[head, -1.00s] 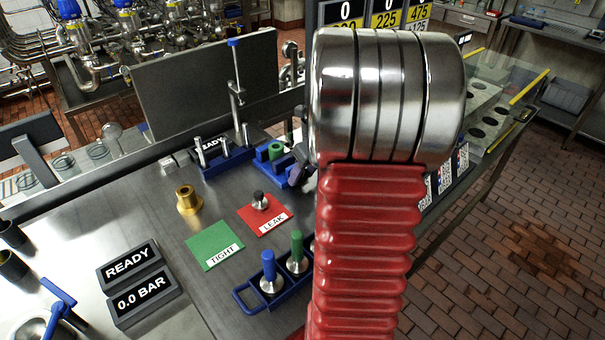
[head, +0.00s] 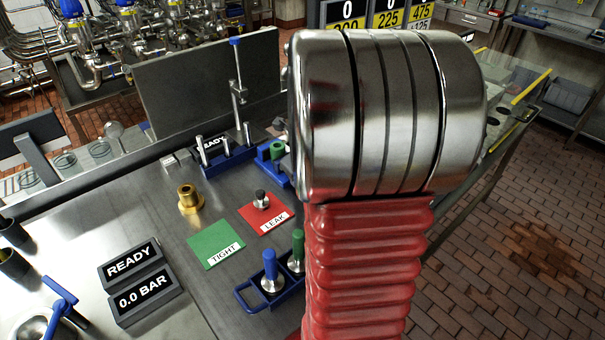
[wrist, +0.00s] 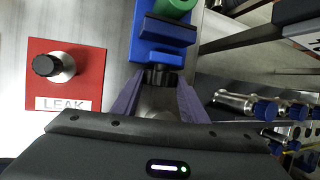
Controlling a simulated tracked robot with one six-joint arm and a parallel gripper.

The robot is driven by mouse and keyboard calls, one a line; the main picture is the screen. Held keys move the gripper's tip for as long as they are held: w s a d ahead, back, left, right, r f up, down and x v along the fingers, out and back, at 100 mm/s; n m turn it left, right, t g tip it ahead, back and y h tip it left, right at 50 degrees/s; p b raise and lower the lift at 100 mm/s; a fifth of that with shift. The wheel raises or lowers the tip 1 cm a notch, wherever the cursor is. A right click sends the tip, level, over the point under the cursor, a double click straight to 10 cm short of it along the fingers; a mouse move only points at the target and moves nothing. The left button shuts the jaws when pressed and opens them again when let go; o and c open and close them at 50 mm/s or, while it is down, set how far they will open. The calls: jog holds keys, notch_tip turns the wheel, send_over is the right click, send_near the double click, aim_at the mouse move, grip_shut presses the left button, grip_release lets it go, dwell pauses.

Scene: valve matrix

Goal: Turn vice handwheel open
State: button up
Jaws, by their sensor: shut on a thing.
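The blue vice (wrist: 163,38) holds a green cylindrical piece (wrist: 177,8) at the top of the wrist view. Its dark round handwheel (wrist: 160,77) faces my gripper (wrist: 160,88). The two purple fingers close in around the handwheel from both sides, and my gripper is shut on it. In the head view, the vice (head: 268,165) with the green piece (head: 277,150) shows just left of my arm. My arm hides the handwheel and gripper there.
A red LEAK card (head: 265,217) carrying a small metal valve lies near the vice, beside a green TIGHT card (head: 215,246). A blue rack (head: 243,296) with blue- and green-handled tools stands in front. A brass fitting (head: 189,200) stands left.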

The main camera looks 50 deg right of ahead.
jog(key=shift+a+h, duration=0.1)
jog(key=shift+h, duration=0.3)
jog(key=o, duration=1)
jog(key=shift+o, duration=0.2)
jog(key=shift+r, duration=0.15)
jog(key=v, duration=1.3)
jog(key=shift+r, duration=0.2)
jog(key=shift+a, duration=0.1)
